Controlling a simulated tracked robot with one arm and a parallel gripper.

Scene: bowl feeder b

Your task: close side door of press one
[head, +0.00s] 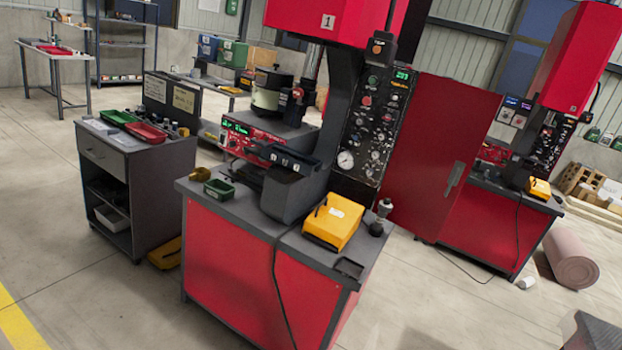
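Press one (322,20), red with a "1" label on its head, stands in the middle on a red-sided grey bench (235,254). Its side door (428,150) is a tall flat red panel to the right of the dark control panel (377,120). The door stands open, swung out to the right, with its free edge away from the press. A dark grey handle (453,179) sits near that free right edge. The hinge side is partly hidden behind the control panel. My gripper is not in view.
A second red press (580,60) stands behind the door at right. A pink roll (570,258) and a small white cylinder (526,282) lie on the floor there. A dark grey shape (592,332) fills the lower right corner. Floor right of the bench is mostly clear.

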